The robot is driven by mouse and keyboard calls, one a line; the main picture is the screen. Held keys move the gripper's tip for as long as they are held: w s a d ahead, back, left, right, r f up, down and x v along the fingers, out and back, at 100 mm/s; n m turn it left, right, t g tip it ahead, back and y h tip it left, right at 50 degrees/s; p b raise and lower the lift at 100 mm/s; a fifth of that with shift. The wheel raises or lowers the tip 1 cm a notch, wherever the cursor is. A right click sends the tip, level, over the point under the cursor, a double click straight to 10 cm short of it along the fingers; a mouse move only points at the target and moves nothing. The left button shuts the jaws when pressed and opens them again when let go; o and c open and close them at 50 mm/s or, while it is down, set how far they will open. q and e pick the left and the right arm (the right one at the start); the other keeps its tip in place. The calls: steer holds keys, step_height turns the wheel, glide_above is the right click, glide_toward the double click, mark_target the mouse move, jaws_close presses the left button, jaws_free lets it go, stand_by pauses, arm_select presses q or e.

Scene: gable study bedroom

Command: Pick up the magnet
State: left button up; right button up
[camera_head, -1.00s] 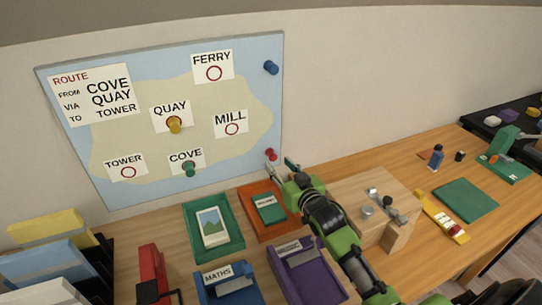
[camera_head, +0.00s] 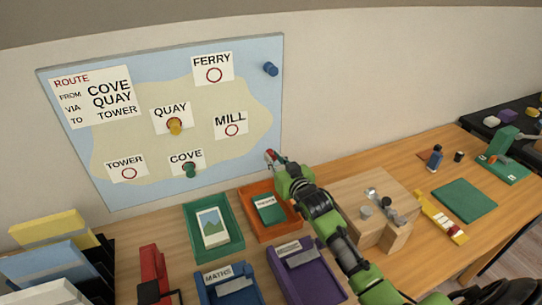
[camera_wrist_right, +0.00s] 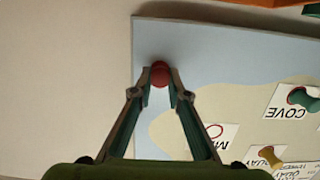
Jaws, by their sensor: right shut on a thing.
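The red magnet (camera_wrist_right: 159,74) is on the lower right corner of the map board (camera_wrist_right: 185,38). It also shows in the head view (camera_head: 269,154), partly hidden by my gripper. My right gripper (camera_wrist_right: 160,86) is shut on the red magnet, with one finger on each side of it. The same right gripper (camera_head: 275,158) shows in the head view at the board's right edge. A yellow magnet (camera_head: 175,126) sits at QUAY, a green magnet (camera_head: 190,170) at COVE, and a blue magnet (camera_head: 270,68) at the upper right. My left gripper is not in view.
Below the board, a green tray (camera_head: 238,246) and an orange tray (camera_head: 252,231) stand on the desk (camera_head: 330,176). A wooden block (camera_head: 345,190) stands right of them, near my right arm. Blue (camera_head: 205,290) and purple (camera_head: 325,285) holders are in front.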

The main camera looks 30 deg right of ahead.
steer(key=shift+r, duration=0.15)
steer(key=shift+s+r, duration=0.15)
steer(key=shift+r, duration=0.05)
step_height(320, 180, up, 6)
steer(key=shift+r+b, duration=0.1)
steer(key=shift+b, duration=0.2)
steer(key=s+a+b, duration=0.1)
steer(key=s+b, duration=0.1)
steer(key=s, duration=1.7)
steer(key=shift+s, duration=0.35)
steer(key=shift+a, duration=0.1)
steer(key=shift+s+a, duration=0.1)
steer(key=shift+s, duration=1.9)
